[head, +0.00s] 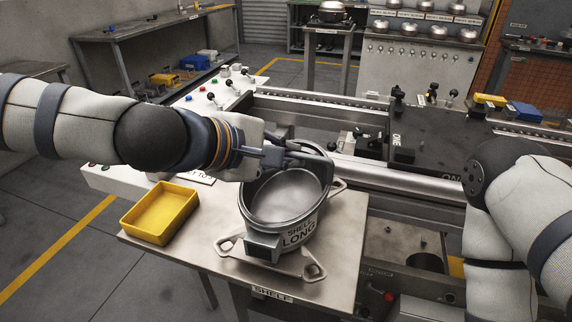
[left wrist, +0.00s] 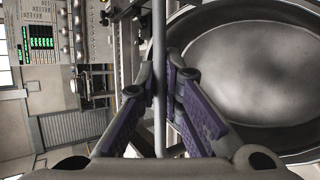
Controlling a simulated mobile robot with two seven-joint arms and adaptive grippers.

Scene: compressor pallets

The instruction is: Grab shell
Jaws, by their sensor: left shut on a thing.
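The shell (head: 287,200) is a round, open metal bowl marked "SHELL LONG". It sits upright on the small metal table (head: 340,221) in the middle of the head view. My left gripper (head: 312,160) reaches in from the left and is shut on the shell's far rim. In the left wrist view, the shell's wide grey inside (left wrist: 250,70) fills the right side, and the left gripper's fingers (left wrist: 162,80) close on the thin rim between them. My right arm shows at the right edge of the head view, but its gripper is out of frame.
A yellow bin (head: 160,212) stands on the table left of the shell. A conveyor with rails (head: 350,170) and a dark fixture plate (head: 440,140) lie behind and right. A panel with coloured knobs (head: 215,95) is behind my left arm.

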